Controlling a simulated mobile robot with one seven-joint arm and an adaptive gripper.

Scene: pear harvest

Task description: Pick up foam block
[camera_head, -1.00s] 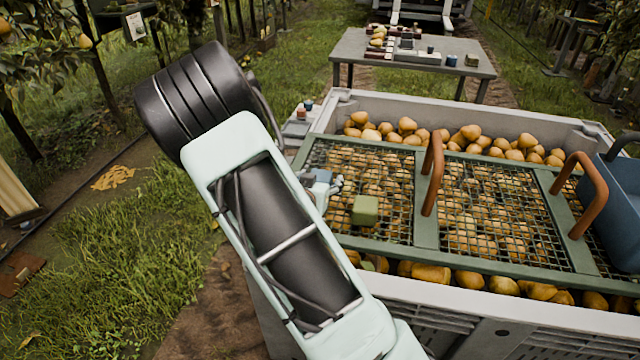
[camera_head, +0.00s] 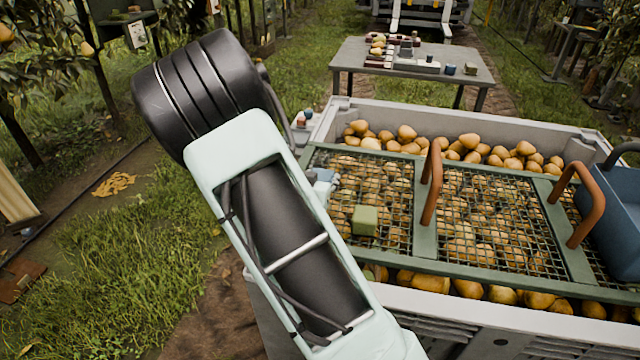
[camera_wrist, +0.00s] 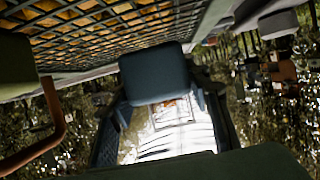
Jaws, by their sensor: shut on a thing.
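My gripper (camera_wrist: 165,125) is shut on a dark blue-grey block (camera_wrist: 155,74), which sits between its two fingers in the wrist view. In the head view my gripper (camera_head: 326,188) shows small past my forearm, at the left end of the green grate, with a bluish patch (camera_head: 322,175) by it. A green block (camera_head: 364,220) rests on the grate to the right of my gripper. The frames do not settle which block is foam. My arm hides part of the gripper and the bin's left side.
The grate (camera_head: 425,235) with brown handles (camera_head: 431,185) lies over a bin (camera_head: 560,325) full of pears (camera_head: 405,133). A blue container (camera_head: 612,215) stands at the grate's right end. A grey table (camera_head: 350,56) with several objects stands behind. Grass lies to the left.

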